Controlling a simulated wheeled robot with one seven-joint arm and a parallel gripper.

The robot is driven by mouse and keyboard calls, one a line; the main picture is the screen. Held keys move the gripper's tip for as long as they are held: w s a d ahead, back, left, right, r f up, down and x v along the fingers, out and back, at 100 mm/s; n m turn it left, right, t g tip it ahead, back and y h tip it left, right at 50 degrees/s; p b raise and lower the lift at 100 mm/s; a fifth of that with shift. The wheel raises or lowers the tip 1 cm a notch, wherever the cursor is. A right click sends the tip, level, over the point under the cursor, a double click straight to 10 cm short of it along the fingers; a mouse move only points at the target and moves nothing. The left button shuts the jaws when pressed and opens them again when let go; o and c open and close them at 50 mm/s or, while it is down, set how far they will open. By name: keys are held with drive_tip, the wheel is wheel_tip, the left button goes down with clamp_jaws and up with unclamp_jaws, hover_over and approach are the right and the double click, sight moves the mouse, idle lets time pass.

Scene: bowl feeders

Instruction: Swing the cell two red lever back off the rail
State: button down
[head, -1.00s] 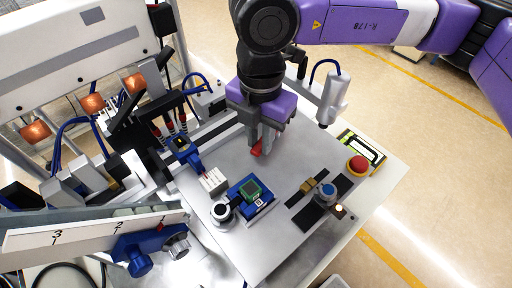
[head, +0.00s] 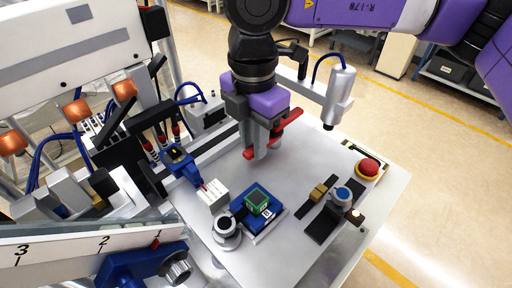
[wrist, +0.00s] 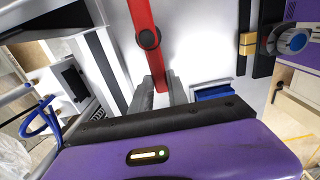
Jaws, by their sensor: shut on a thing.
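The red lever (head: 289,120) shows on both sides of my gripper (head: 256,152) in the head view. One red end sticks out to the right of the fingers, and a small red piece shows at the fingertips. In the wrist view the red lever (wrist: 143,22) runs from the top edge down between the grey fingers of my gripper (wrist: 163,92), with a dark round pivot or knob on it. The fingers are shut on the lever. The rail (head: 215,146) lies behind and left of the gripper. The fingers hide the middle of the lever.
A blue fixture with a green-framed block (head: 257,197) and a white block (head: 213,195) stand in front of the gripper. A red button (head: 369,167) is at the plate's right. A grey cylinder (head: 340,92) hangs behind on the right. The plate between is bare.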

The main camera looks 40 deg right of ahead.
idle(0.3)
drive_tip(key=c, duration=1.3)
unclamp_jaws()
wheel_tip(320, 180, up, 8)
drive_tip(key=shift+f+b, duration=0.1)
drive_tip(key=shift+b, duration=0.2)
